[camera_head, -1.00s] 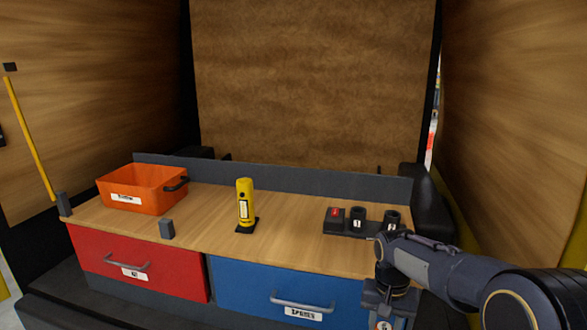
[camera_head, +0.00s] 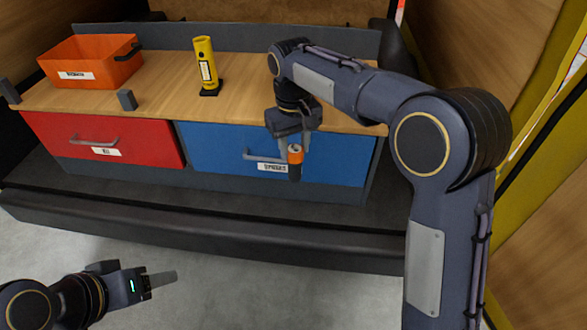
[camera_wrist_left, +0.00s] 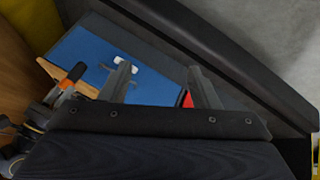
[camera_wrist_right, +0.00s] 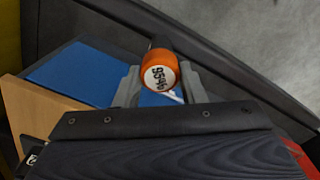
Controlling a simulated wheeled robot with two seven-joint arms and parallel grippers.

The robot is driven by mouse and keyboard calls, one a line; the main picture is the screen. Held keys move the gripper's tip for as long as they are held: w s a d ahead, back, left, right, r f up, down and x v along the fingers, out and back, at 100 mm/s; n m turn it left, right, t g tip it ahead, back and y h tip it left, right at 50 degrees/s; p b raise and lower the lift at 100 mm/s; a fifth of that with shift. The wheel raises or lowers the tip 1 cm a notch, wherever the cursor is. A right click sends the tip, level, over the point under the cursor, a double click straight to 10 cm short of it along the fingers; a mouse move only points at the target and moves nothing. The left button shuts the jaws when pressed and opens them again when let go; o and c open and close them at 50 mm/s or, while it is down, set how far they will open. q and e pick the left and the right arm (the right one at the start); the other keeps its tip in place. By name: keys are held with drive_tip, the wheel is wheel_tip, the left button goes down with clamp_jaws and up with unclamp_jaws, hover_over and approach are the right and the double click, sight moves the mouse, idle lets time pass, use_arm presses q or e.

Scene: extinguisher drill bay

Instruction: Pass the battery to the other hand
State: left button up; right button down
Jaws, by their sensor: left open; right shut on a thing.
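The battery (camera_head: 295,156) is a cylinder with an orange end and a dark body. My right gripper (camera_head: 292,142) is shut on it and holds it in front of the blue drawer. In the right wrist view the battery's orange end (camera_wrist_right: 158,80) shows a white label reading 9596, between the fingers. My left gripper (camera_head: 162,281) is open and empty, low at the left over the floor, apart from the battery. In the left wrist view the battery (camera_wrist_left: 69,84) shows at the left, outside the open fingers (camera_wrist_left: 158,78).
A wooden bench (camera_head: 160,78) bears an orange bin (camera_head: 92,63) and a yellow flashlight-like object (camera_head: 205,66). Below are a red drawer (camera_head: 65,139) and a blue drawer (camera_head: 215,150). A dark ledge (camera_head: 200,221) runs in front. Open floor (camera_head: 240,278) lies nearer.

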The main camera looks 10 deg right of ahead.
use_arm(q)
drive_tip(key=w+d+f+m+t, duration=0.1)
drive_tip(key=w+d+m+t, duration=0.15)
drive_tip(key=w, duration=0.55)
drive_tip(key=w+d+f+m+t, duration=0.15)
drive_tip(key=w+d, duration=0.25)
drive_tip(key=w, duration=0.5)
drive_tip(key=w+d+f+m+t+h, duration=0.25)
drive_tip(key=d+m+t+h, duration=0.35)
drive_tip(key=d, duration=1)
drive_tip(key=w+d+n+g+h, duration=0.1)
drive_tip(key=w+d+g, duration=0.1)
drive_tip(key=w+d, duration=0.5)
drive_tip(key=w, duration=0.3)
drive_tip(key=shift+d+r, duration=0.2)
